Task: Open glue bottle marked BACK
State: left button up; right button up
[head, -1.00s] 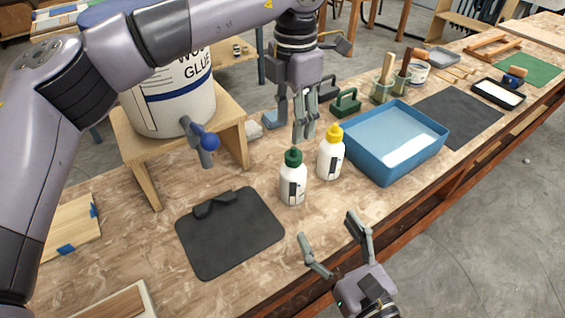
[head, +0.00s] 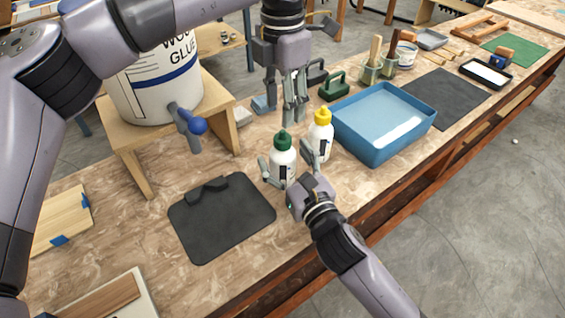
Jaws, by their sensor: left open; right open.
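A white glue bottle with a green cap (head: 283,143) stands upright on the bench, its lower part partly hidden by my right gripper. A white glue bottle with a yellow cap (head: 321,128) stands upright just to its right. I cannot read the marking on either bottle. My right gripper (head: 285,160) is open, with one finger on each side of the green-capped bottle's body; I cannot tell whether they touch it. My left gripper (head: 296,119) is open and empty, pointing down above and behind the bottles, close to the caps in the picture.
A blue tray (head: 355,145) stands right of the bottles. A dark mat (head: 225,225) lies at front left. A large glue bucket (head: 150,95) with a blue-handled tap (head: 190,122) sits on a wooden stand (head: 133,165). A green-handled block (head: 335,86) lies behind.

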jog(key=shift+x, duration=0.85)
grip_shut()
dwell(0.5)
